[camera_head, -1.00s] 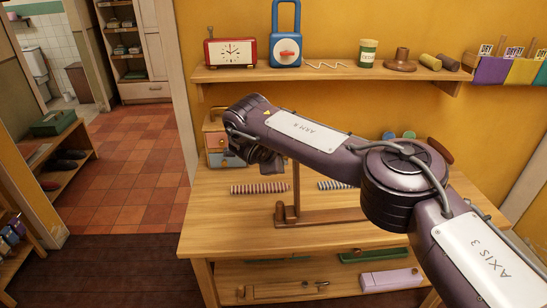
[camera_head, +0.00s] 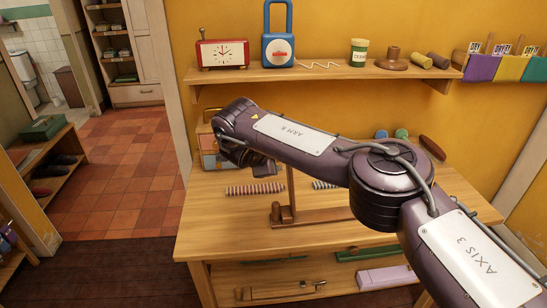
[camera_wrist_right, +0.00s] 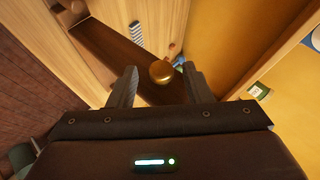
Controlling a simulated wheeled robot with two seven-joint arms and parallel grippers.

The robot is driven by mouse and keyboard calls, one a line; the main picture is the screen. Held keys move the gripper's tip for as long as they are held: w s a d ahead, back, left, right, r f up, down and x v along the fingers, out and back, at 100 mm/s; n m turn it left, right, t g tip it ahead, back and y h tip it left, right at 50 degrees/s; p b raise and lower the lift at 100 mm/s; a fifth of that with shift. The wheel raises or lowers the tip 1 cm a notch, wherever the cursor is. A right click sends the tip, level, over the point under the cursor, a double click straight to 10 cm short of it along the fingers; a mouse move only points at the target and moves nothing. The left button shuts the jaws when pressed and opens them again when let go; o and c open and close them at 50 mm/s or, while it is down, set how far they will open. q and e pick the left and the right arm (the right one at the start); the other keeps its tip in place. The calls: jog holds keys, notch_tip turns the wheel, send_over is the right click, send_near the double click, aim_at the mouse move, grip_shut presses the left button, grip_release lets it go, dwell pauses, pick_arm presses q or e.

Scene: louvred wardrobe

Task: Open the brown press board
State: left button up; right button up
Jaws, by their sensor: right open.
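A brown wooden press (camera_head: 318,216) stands on the light wooden table, with a flat base and a thin upright part (camera_head: 291,188); my right arm hides some of it. In the right wrist view a long dark brown board (camera_wrist_right: 112,58) runs diagonally, with a round brass-coloured knob (camera_wrist_right: 160,70) near its end. My right gripper (camera_wrist_right: 160,76) is open, its two fingers apart on either side of the knob, which shows between the fingertips; whether they touch it I cannot tell. In the head view the gripper (camera_head: 262,166) hangs above the table, partly hidden. My left gripper is not in view.
The table (camera_head: 225,215) also holds striped rolls (camera_head: 255,188) and a small drawer box (camera_head: 208,150). A lower shelf holds a lilac box (camera_head: 385,277).

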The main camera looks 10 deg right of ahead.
jog(key=p+v, duration=0.3)
jog(key=v, duration=0.5)
jog(key=shift+f, duration=0.1)
